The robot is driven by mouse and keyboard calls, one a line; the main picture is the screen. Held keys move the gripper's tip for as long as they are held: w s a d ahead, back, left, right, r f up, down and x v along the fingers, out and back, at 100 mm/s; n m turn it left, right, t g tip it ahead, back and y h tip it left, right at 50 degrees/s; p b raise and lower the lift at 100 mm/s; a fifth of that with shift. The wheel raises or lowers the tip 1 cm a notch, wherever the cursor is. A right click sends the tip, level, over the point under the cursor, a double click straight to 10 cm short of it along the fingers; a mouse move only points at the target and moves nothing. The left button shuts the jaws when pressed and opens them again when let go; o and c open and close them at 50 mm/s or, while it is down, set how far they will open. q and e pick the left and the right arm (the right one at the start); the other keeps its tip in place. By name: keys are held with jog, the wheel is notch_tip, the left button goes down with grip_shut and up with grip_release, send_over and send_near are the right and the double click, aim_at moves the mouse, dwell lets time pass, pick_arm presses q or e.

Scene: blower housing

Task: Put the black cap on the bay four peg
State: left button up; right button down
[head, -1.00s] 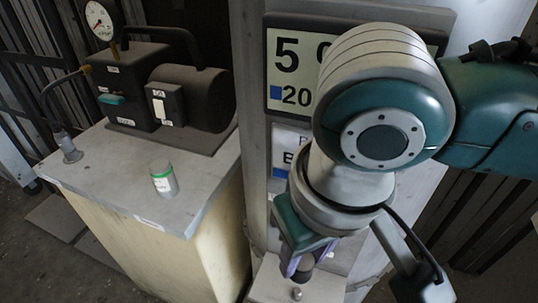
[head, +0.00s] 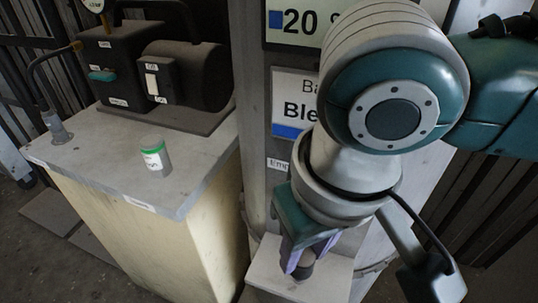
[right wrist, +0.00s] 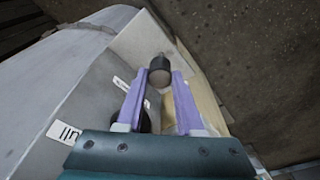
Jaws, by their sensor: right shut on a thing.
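The black cap (head: 305,271) is a small dark cylinder between the purple fingers of my right gripper (head: 305,260), over a pale shelf (head: 262,270). In the right wrist view, my right gripper (right wrist: 159,80) is shut on the black cap (right wrist: 160,74), which sits at the fingertips. The bay four peg cannot be made out; the cap and fingers cover that part of the shelf. I cannot tell whether the cap touches a peg. My left gripper is not in view.
A bench (head: 100,165) at left carries a dark pump (head: 165,75) and a grey-green canister (head: 155,156). A grey post with signs (head: 297,100) stands behind my right arm. In the right wrist view, a dark round thing (right wrist: 146,124) lies partly hidden beside the fingers.

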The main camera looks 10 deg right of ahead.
jog(key=shift+f, duration=1.3)
jog(key=shift+c, duration=2.3)
grip_release()
notch_tip(320, 180, up, 10)
jog(key=s+p, duration=0.1)
jog(key=p, duration=0.2)
jog(key=shift+s+d, duration=0.15)
jog(key=shift+s, duration=0.1)
jog(key=shift+p, duration=0.3)
